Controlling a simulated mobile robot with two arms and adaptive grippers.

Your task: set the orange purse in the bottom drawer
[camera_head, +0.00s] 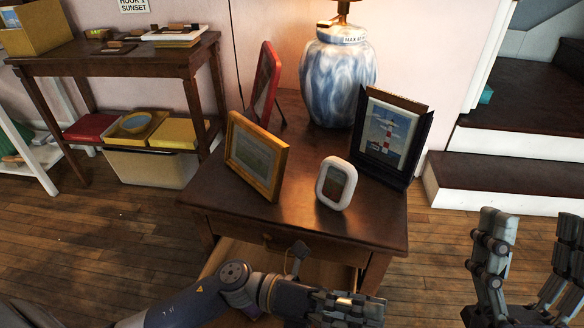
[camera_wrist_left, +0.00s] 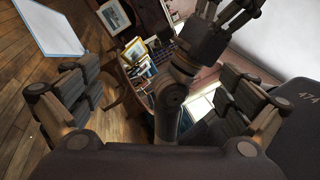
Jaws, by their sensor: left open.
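I cannot make out the orange purse in either view. A dark wooden side table (camera_head: 300,222) stands in the middle of the head view, with a drawer front and small knob (camera_head: 267,238) below its top. Light wood (camera_head: 335,273) under that front looks like a pulled-out lower drawer, mostly hidden by my left arm. My left gripper (camera_head: 347,307) is in front of the table, low in the view. Its fingers are spread wide with nothing between them in the left wrist view (camera_wrist_left: 160,100). My right gripper (camera_head: 532,262) is open and empty at the right.
On the table stand a yellow frame (camera_head: 257,155), a red frame (camera_head: 266,82), a white frame (camera_head: 336,183), a dark lighthouse frame (camera_head: 391,130) and a blue-white lamp (camera_head: 338,78). A shelf table (camera_head: 125,62) with boxes is at left, stairs (camera_head: 510,140) at right.

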